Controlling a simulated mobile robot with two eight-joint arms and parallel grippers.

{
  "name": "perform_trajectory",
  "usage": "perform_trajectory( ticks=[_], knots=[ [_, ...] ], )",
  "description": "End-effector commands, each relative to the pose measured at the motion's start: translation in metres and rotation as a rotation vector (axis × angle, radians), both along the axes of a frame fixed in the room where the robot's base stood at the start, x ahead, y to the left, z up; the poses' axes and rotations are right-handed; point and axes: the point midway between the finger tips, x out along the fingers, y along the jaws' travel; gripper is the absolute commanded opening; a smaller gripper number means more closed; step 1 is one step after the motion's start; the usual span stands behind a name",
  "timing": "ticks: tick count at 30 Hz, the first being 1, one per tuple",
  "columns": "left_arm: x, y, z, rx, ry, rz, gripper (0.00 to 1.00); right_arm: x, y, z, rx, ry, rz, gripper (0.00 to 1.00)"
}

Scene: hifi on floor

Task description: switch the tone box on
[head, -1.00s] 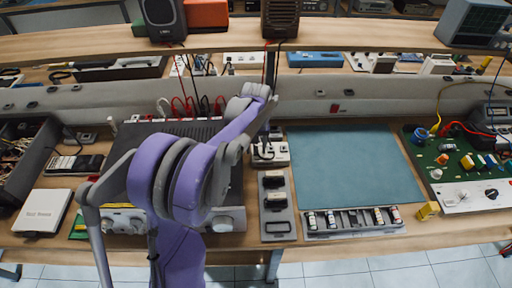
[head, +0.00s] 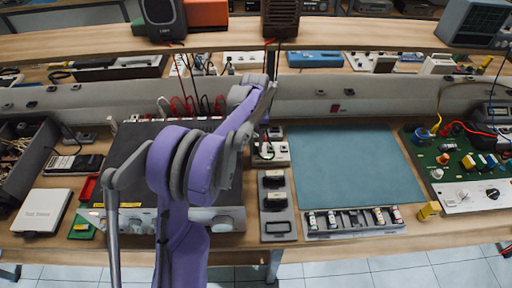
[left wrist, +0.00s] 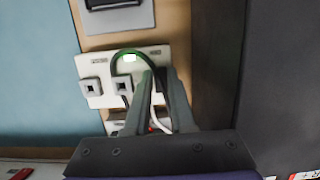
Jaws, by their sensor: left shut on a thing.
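A white unit (head: 272,153) with square sockets stands at the back, just left of the blue-green mat. In the left wrist view this unit (left wrist: 106,88) shows a bright green-white patch and a looped cord (left wrist: 118,57). I cannot tell whether it is the tone box. A white box (head: 42,212) with small print on its lid lies at the front left. My left gripper (left wrist: 160,82) reaches over the unit. Its fingers are close together, apparently on the cord between them; the exact grip is hidden. My right gripper is not in view.
A grey amplifier-like case (head: 130,150) lies under my left arm. A tray (head: 278,229) with dark blocks stands in front of the unit. The mat (head: 355,165) is bare. A green circuit panel (head: 465,150) is at the right, and a shelf (head: 370,35) runs across the back.

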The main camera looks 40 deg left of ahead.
Motion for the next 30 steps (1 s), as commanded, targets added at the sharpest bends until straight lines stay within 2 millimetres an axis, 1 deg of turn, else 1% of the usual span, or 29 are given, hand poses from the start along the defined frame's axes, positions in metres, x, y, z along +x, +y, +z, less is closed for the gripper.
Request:
perform_trajectory(
  ticks=[4,13,14,18,19,26,30],
  knots=[
    [0.0019,0.0020,-0.0004,-0.039,0.044,0.000,0.00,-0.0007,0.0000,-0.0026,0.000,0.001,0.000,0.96],
    [0.0015,0.0015,0.0004,-0.044,0.050,-0.001,0.00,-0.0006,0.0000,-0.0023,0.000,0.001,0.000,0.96],
    [0.0015,0.0015,0.0004,-0.044,0.050,-0.001,0.26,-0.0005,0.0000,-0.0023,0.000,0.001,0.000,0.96],
    [0.0015,0.0015,0.0003,-0.043,0.050,-0.001,0.51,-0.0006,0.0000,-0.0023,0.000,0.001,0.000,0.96],
    [0.0015,0.0015,0.0003,-0.043,0.050,-0.001,0.53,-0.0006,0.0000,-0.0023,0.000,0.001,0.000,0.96],
    [0.0015,0.0015,0.0004,-0.043,0.050,-0.001,0.53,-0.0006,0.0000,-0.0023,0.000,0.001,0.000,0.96],
    [0.0030,0.0028,0.0074,-0.043,0.050,0.000,0.53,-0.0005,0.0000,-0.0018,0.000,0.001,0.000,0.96]
  ],
)
